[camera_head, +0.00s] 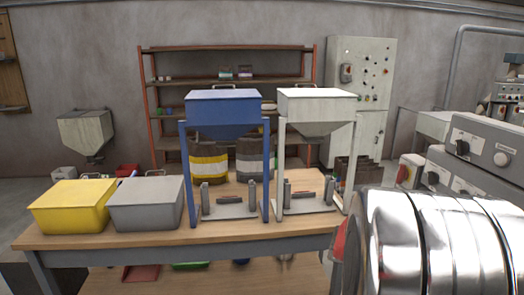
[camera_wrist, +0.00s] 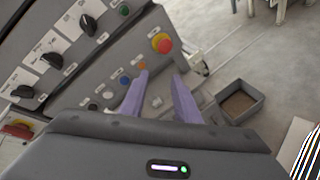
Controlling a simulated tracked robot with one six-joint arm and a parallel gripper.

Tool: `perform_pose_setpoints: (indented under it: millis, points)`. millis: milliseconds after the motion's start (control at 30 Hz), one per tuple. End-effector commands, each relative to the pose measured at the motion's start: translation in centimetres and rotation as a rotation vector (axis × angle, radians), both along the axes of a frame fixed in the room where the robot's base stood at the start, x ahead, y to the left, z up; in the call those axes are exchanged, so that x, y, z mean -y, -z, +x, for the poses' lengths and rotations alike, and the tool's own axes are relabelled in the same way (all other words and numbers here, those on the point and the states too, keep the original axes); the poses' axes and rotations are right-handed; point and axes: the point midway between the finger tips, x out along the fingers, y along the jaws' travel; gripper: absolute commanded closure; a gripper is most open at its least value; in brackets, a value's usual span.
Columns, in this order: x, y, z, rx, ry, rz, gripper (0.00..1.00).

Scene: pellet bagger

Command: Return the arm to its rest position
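My gripper (camera_wrist: 160,75) shows in the wrist view. Its two purple fingers stand apart with nothing held between them. Behind and below the fingertips is a grey control panel (camera_wrist: 108,72) with black knobs, small coloured buttons and a red button on a yellow base (camera_wrist: 162,43). I cannot tell how far the fingertips are from the panel. The gripper does not show in the head view.
A wooden bench (camera_head: 110,240) carries a yellow bin (camera_head: 70,212), a grey bin (camera_head: 147,210), a blue hopper (camera_head: 224,115) and a white hopper (camera_head: 317,108). Grey machines (camera_head: 480,150) stand at right.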

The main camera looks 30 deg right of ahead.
Motion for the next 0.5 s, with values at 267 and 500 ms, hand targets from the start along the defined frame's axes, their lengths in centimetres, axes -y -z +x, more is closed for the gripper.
perform_pose_setpoints:
  millis: [267,500]
  points:
    - [-7.5,3.5,1.5,0.304,0.117,0.142,0.71]
    - [-15.1,5.1,4.9,0.574,0.183,0.276,0.71]
